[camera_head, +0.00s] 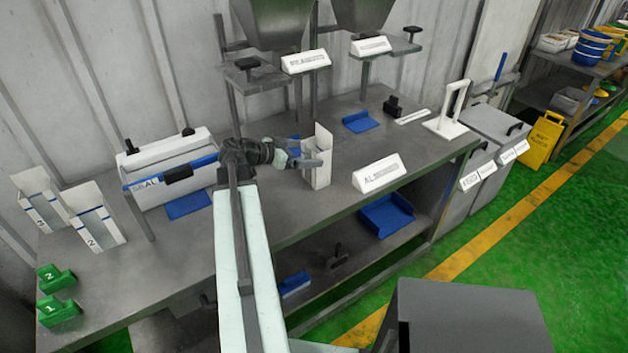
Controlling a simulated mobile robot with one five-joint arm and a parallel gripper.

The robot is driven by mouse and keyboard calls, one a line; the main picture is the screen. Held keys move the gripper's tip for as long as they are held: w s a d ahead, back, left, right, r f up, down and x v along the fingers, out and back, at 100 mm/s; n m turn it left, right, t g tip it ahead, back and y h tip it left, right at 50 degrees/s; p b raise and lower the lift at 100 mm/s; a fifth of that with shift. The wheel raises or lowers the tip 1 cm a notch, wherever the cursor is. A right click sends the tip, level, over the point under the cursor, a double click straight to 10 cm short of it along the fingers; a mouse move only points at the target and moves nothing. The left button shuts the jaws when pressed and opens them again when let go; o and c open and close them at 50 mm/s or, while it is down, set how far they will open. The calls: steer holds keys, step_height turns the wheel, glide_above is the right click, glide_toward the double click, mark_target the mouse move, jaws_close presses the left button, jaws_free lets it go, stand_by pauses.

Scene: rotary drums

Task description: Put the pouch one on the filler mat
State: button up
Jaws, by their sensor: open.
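A white upright pouch (323,160) with an open top stands on the grey bench, right of my gripper; no number on it is readable. My gripper (312,153) is open, with its fingers at the pouch's left side. I cannot tell whether they touch it. A flat blue mat (361,122) lies on the bench below the right hopper, behind and right of the pouch; it looks like the filler mat and is empty. Pouches marked 2 (98,228) and 3 (42,205) stand at the bench's left end.
A white sealer (170,170) with another blue mat (188,203) stands left of my arm. A white sign (380,173) stands right of the pouch. Two hoppers (275,22) hang above the bench. Green blocks (58,312) sit front left. A white frame (447,112) stands at right.

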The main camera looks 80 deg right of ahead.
steer(key=shift+b+x, duration=1.35)
steer(key=shift+x, duration=2.65)
steer(key=shift+r, duration=0.2)
steer(key=c, duration=2)
step_height(320, 180, up, 10)
steer(key=p, duration=1)
